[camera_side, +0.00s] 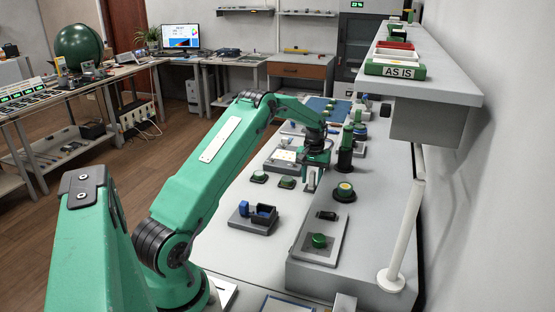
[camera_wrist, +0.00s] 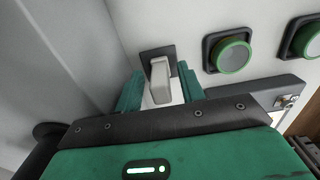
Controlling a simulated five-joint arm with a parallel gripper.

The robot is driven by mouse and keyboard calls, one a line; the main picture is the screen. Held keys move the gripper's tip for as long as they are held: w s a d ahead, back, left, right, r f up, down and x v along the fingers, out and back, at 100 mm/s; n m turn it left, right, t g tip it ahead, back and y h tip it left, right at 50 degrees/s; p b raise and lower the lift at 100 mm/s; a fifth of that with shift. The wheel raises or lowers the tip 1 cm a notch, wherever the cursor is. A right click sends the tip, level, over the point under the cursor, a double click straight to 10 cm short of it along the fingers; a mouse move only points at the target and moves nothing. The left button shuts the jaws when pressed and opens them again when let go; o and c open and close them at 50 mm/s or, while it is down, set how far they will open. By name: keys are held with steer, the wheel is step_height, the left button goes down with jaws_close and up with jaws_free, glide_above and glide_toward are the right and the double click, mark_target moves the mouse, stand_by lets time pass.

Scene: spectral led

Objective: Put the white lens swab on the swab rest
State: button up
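The white lens swab (camera_wrist: 160,80), a pale upright block, stands at a dark square base (camera_wrist: 150,52) in the wrist view. My gripper (camera_wrist: 161,88) has its two green fingers on either side of it, with narrow gaps showing, so it looks open around the swab rather than clamped. In the side view my gripper (camera_side: 313,165) is low over the bench, and a small pale upright piece (camera_side: 311,180) shows beneath it. I cannot tell for sure which piece is the swab rest.
In the side view a dark green cylinder (camera_side: 346,150) stands close right of my gripper. A black holder with a blue piece (camera_side: 263,215) stands nearer. A shelf (camera_side: 440,80) overhangs at right.

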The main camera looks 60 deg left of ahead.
mark_target(312, 173)
steer(key=shift+r, duration=0.15)
step_height(312, 173, up, 12)
stand_by(0.7)
stand_by(0.5)
